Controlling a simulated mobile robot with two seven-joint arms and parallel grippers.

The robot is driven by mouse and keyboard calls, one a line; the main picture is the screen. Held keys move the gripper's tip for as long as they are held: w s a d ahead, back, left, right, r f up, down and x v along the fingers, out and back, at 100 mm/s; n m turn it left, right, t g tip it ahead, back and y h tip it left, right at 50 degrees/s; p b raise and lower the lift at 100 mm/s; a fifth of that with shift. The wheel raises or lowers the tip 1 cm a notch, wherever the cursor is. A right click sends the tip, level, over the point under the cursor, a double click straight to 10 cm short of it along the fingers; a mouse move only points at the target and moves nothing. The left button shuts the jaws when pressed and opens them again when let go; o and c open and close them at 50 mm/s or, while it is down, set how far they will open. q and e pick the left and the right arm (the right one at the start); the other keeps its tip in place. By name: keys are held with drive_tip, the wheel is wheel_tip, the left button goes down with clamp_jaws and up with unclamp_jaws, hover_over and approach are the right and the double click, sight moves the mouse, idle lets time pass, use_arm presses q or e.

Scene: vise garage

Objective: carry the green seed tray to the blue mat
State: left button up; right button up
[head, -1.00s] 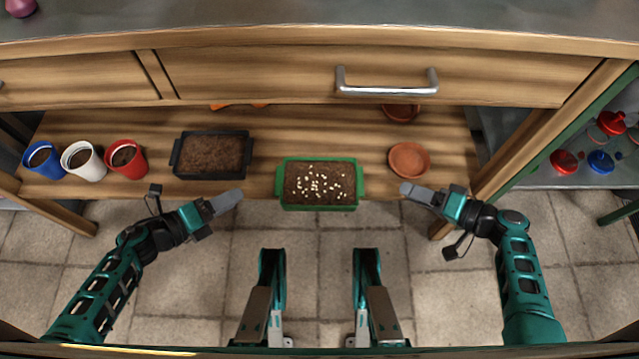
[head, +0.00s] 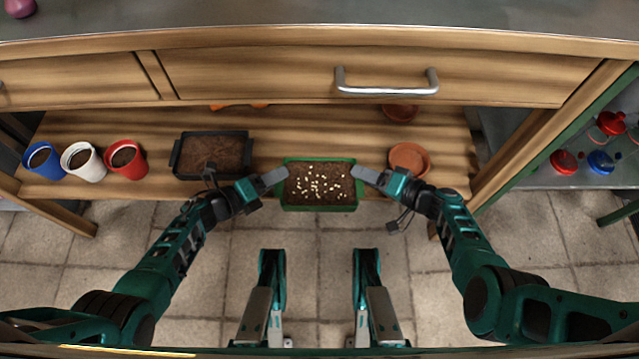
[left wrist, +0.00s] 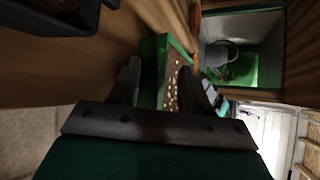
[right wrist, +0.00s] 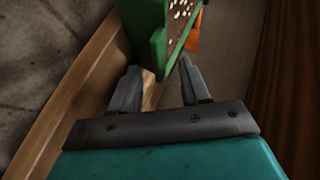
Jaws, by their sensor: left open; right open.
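The green seed tray (head: 320,207), filled with soil and pale seeds, sits at the front edge of the wooden shelf. My left gripper (head: 284,176) is open at the tray's left end. In the left wrist view the tray (left wrist: 152,62) shows between and beyond the open fingers. My right gripper (head: 357,173) is open at the tray's right end. In the right wrist view the tray's end (right wrist: 158,48) lies just ahead of the open fingers. I cannot tell whether either gripper touches the tray. I see no blue mat.
A black soil tray (head: 176,158) and red (head: 137,166), white (head: 92,172) and blue (head: 52,166) pots stand to the left. A terracotta saucer (head: 424,158) lies right, close to my right gripper. A drawer with a metal handle (head: 387,90) overhangs the shelf.

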use_arm(q)
drive_tip(key=shift+c, duration=0.2)
use_arm(e)
drive_tip(key=shift+c, duration=0.2)
use_arm(q)
clamp_jaws()
use_arm(e)
clamp_jaws()
use_arm(q)
drive_tip(key=shift+d, duration=0.1)
drive_tip(key=shift+r, duration=0.1)
use_arm(e)
drive_tip(key=shift+a, duration=0.1)
